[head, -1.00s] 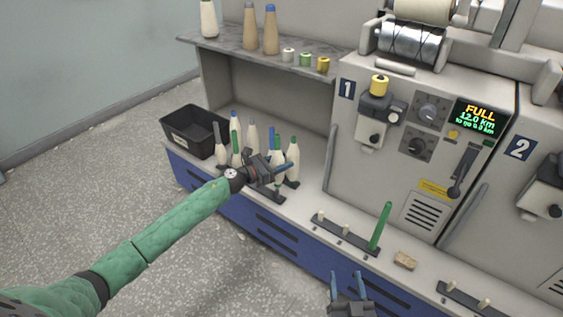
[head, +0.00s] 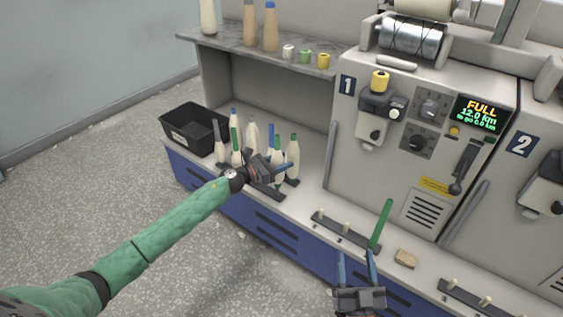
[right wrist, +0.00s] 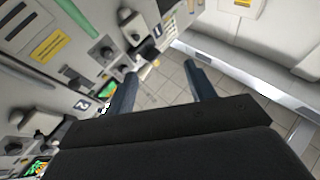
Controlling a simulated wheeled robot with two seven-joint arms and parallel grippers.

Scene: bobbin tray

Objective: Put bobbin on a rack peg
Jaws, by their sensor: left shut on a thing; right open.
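My left gripper (head: 279,170) is shut at a row of white bobbins with blue, green and grey tips on the counter. It is closed on a bobbin (head: 275,147) there, though the jaws and neighbours partly hide the grip. Other bobbins (head: 293,158) stand close around it.
A black bin (head: 194,131) stands left of the bobbins. A shelf (head: 262,51) above holds cones and small spools. Machine 1 (head: 425,155) rises behind the rack. A tan block (head: 405,259) and another peg rack (head: 482,302) lie to the right.

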